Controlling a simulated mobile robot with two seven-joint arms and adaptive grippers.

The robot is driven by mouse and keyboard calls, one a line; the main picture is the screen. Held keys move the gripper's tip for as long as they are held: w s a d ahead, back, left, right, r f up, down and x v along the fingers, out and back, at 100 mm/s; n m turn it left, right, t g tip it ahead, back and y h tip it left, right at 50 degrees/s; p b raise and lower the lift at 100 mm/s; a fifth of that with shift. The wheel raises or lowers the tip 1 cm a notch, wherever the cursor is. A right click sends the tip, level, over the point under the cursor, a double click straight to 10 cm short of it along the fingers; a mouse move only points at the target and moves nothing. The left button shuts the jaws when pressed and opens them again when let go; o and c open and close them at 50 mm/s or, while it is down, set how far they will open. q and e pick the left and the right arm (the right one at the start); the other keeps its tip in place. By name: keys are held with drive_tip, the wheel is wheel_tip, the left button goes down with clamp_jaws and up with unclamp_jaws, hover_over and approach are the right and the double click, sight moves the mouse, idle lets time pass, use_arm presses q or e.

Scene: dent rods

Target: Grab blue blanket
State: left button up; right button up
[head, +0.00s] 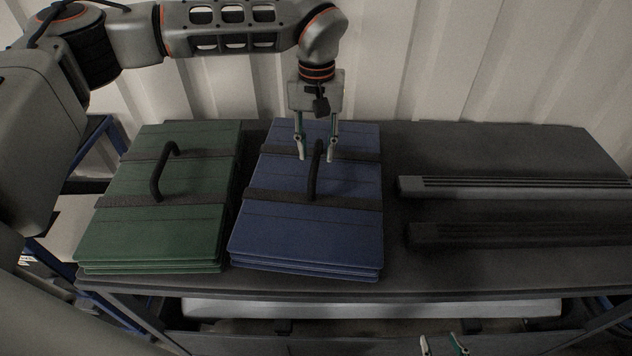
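The blue blanket (290,235) is a folded stack with dark straps and a black handle (314,176), lying in the middle of the dark table. My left gripper (316,157) is over the upper part of the blue blanket. Its two fingers are apart, with the handle's upper end between or just below them. I cannot tell whether they touch the handle. My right gripper (443,346) shows only its fingertips at the bottom edge, in front of the table. Its tips are apart, with nothing visible between them.
A similar green folded blanket (150,235) with a black handle lies close to the left. Two dark grooved bars (520,187) (520,234) lie on the table (500,145) at the right. A pale ribbed wall (480,60) stands behind. Table space between the blue blanket and bars is narrow.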

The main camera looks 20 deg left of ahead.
sight(316, 156)
use_arm(q)
wheel_tip(316, 156, down, 3)
drive_tip(key=shift+f, duration=0.2)
clamp_jaws()
drive_tip(key=shift+r, duration=0.15)
